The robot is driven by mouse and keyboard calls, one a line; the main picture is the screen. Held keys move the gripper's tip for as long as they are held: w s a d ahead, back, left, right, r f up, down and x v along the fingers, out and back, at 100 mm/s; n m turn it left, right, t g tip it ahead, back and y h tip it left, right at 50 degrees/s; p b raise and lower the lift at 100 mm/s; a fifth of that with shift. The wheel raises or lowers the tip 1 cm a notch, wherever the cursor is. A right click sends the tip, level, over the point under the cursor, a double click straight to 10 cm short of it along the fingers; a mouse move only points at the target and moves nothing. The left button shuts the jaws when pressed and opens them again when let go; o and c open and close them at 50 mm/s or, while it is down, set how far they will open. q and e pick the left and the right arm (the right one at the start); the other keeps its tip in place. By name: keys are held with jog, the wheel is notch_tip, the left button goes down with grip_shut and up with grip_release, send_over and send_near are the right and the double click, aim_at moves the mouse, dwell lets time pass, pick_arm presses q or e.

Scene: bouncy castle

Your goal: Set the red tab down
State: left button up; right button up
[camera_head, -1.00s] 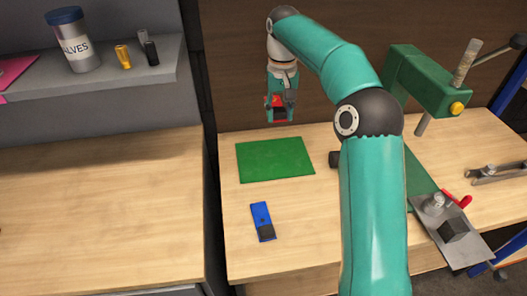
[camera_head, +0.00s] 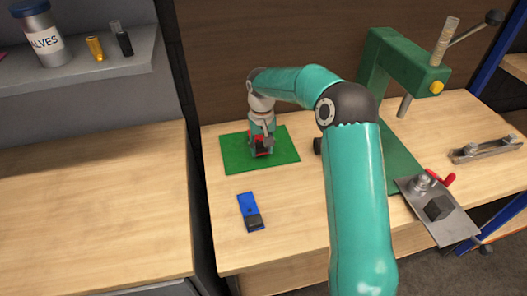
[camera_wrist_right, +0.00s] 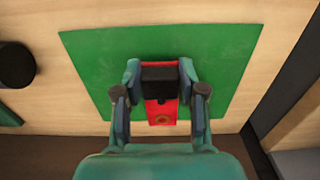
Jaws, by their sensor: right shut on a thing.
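The red tab (camera_wrist_right: 161,116) has a black block on its upper part and a round hole at its lower end in the right wrist view. My right gripper (camera_head: 261,149) is shut on the red tab (camera_head: 262,150), with a finger on each side of it. It holds the tab low over the green mat (camera_head: 285,151); I cannot tell whether the tab touches the mat. My left gripper is not in view.
A blue tab (camera_head: 247,204) with a dark block lies on the wooden bench in front of the mat. A green press (camera_head: 400,60) stands to the right, beside a metal plate (camera_head: 452,222) with a knob. A shelf (camera_head: 75,72) with a jar is at the upper left.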

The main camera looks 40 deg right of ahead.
jog(key=shift+f, duration=1.2)
jog(key=shift+f, duration=0.1)
jog(key=o, duration=1.2)
jog(key=shift+o, duration=0.2)
notch_tip(320, 180, up, 12)
